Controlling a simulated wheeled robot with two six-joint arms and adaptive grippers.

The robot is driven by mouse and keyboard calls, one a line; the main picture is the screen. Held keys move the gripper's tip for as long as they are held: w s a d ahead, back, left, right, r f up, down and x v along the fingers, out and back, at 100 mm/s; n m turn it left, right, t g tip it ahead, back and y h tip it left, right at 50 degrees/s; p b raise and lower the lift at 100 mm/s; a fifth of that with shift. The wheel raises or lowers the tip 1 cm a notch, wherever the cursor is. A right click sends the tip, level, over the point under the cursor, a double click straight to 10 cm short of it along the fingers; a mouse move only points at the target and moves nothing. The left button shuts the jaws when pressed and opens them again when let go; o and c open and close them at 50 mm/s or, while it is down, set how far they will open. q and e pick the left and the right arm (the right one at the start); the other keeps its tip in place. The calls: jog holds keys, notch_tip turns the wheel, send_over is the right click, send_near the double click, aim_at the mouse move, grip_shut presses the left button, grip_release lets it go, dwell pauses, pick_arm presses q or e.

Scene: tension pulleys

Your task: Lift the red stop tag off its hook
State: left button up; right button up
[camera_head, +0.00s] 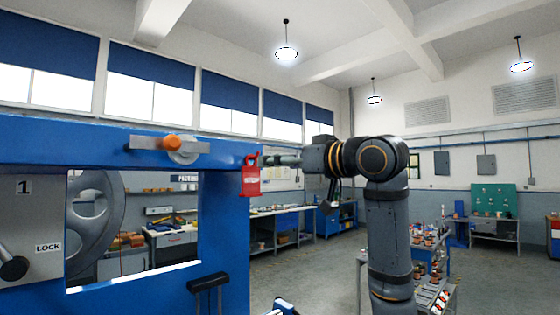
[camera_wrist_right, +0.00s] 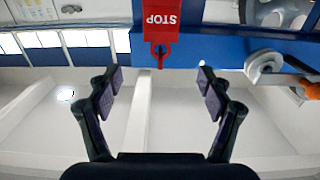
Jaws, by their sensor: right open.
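The red stop tag (camera_head: 251,179) hangs at the right end of the blue machine beam in the head view. In the right wrist view the tag (camera_wrist_right: 160,20) appears upside down, with its white STOP lettering and its red top loop (camera_wrist_right: 160,50) toward me. The hook itself is too small to make out. My right gripper (camera_head: 272,160) points left at the top of the tag, seen nearly edge-on. In the wrist view my right gripper (camera_wrist_right: 160,78) is open and empty. The tag lies beyond the fingertips, centred between them.
The blue beam (camera_head: 70,152) carries a grey tensioner arm with an orange knob (camera_head: 172,142), left of the tag. Below are a large grey pulley (camera_head: 92,220), a LOCK panel (camera_head: 30,232) and a black handle (camera_head: 208,282). Space right of the beam is open.

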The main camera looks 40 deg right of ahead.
aim_at(255, 164)
jog(key=w+p, duration=0.1)
jog(key=w, duration=0.2)
jog(key=w+p, duration=0.2)
jog(key=w, duration=0.1)
jog(key=w+a+p, duration=0.1)
jog(key=w, duration=0.2)
jog(key=shift+w+r, duration=0.1)
jog(key=shift+w+d, duration=0.1)
jog(key=shift+w, duration=0.15)
jog(key=c, duration=1.2)
jog(key=shift+r+p, duration=0.3)
jog(key=shift+p, duration=0.35)
jog(key=shift+c, duration=0.2)
jog(key=shift+s, duration=0.1)
jog(key=shift+s+r, duration=0.1)
jog(key=shift+s, duration=0.45)
